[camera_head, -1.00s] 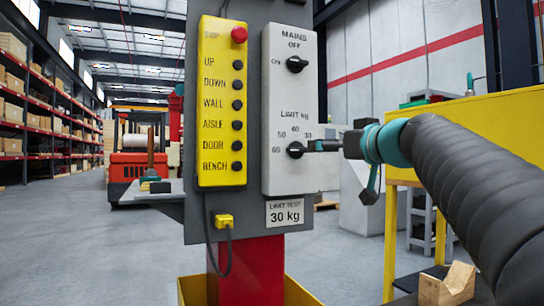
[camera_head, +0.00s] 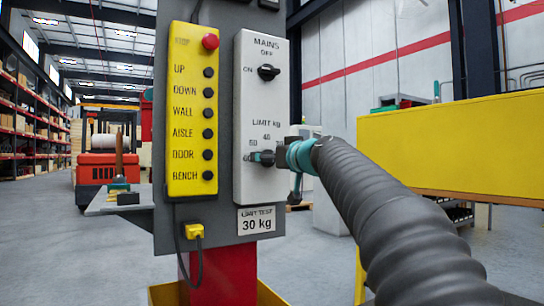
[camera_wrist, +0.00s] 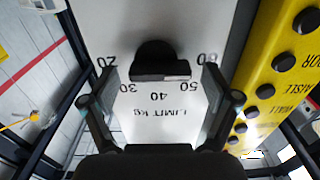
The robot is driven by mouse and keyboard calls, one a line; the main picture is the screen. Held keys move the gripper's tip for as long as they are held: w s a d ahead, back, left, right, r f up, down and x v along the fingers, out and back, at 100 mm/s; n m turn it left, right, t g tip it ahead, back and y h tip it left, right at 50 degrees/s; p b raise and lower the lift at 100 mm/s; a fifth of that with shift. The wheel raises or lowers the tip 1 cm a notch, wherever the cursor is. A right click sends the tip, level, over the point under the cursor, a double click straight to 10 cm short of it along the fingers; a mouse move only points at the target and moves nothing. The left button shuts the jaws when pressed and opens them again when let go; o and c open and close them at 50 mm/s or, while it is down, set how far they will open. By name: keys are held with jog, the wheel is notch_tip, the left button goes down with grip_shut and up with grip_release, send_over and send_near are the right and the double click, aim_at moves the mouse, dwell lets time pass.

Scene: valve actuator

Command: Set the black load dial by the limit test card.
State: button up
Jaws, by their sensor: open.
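The black load dial (camera_wrist: 160,62) is on the white control plate (camera_head: 246,105), under the "LIMIT kg" label. In the wrist view it appears upside down, with 20, 30, 40, 50 and 60 around it. Its bar lies level in that view; I cannot make out a pointer mark. My gripper (camera_wrist: 160,74) is open, one finger on each side of the dial, with gaps between fingers and knob. In the head view my gripper (camera_head: 268,157) hides most of the dial. The limit test card (camera_head: 256,220) below the plate reads "LIMIT TEST 30 kg".
A mains switch (camera_head: 268,72) sits above the dial. A yellow button box (camera_head: 193,110) with a red stop button (camera_head: 210,41) stands close on the left. A yellow cabinet (camera_head: 450,140) is to the right. A small shelf (camera_head: 118,203) juts out left of the panel.

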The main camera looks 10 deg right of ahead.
jog(key=c, duration=1.1)
jog(key=shift+c, duration=0.2)
jog(key=shift+m, duration=0.3)
jog(key=shift+w+d+f+m+p, duration=0.15)
jog(key=shift+m+p, duration=0.95)
jog(key=shift+m, duration=3.25)
jog(key=shift+s+d+m+p, duration=0.1)
jog(key=shift+m+p, duration=1.05)
jog(key=shift+m, duration=3.15)
jog(key=shift+w+d+f+m+p, duration=0.15)
jog(key=shift+m+p, duration=0.95)
jog(key=shift+m, duration=3.25)
jog(key=shift+r, duration=0.1)
